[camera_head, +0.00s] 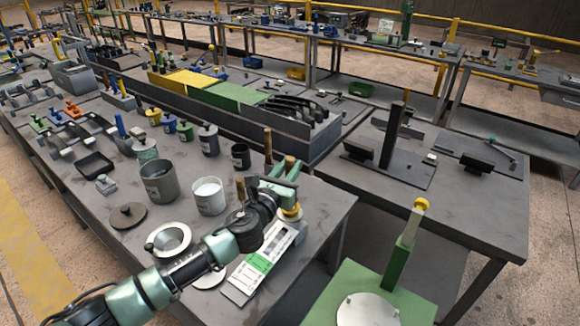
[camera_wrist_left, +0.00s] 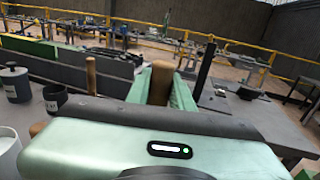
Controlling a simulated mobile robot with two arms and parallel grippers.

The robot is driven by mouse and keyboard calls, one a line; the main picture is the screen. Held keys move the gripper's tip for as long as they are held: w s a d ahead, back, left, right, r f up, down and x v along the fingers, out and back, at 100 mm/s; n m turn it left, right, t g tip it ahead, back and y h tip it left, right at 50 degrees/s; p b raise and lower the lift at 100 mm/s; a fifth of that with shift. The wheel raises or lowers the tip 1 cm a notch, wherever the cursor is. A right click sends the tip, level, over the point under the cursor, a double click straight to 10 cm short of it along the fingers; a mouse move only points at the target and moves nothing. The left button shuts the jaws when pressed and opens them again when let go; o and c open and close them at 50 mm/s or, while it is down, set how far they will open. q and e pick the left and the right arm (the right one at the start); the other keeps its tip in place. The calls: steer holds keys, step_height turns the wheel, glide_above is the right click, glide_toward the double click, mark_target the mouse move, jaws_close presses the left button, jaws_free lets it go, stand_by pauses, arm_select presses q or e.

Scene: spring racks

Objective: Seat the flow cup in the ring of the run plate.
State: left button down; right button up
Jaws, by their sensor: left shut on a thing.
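The run plate (camera_head: 262,264), a pale strip with a green patch and dark marks, lies on the near right part of the bench. My left gripper (camera_head: 281,187) is over its far end, shut on a tan-topped thing that I take for the flow cup (camera_head: 290,162). The held top also shows between the green fingers in the left wrist view (camera_wrist_left: 161,80). A yellow rounded part (camera_head: 291,211) shows under the gripper, near a pale rim at the plate's far end. Whether the cup touches the ring is hidden. My right gripper is not in view.
A grey pot (camera_head: 158,182), a white-filled pot (camera_head: 209,196) and a dark cup (camera_head: 240,157) stand left of the gripper. A metal ring-shaped piece (camera_head: 170,239) and a flat disc (camera_head: 210,279) lie nearer. The bench's right edge is close to the plate.

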arm_select(q)
steer(key=shift+f+b, duration=0.7)
steer(key=shift+f, duration=0.25)
steer(key=c, duration=1.2)
jaws_free()
steer(key=shift+o, duration=0.2)
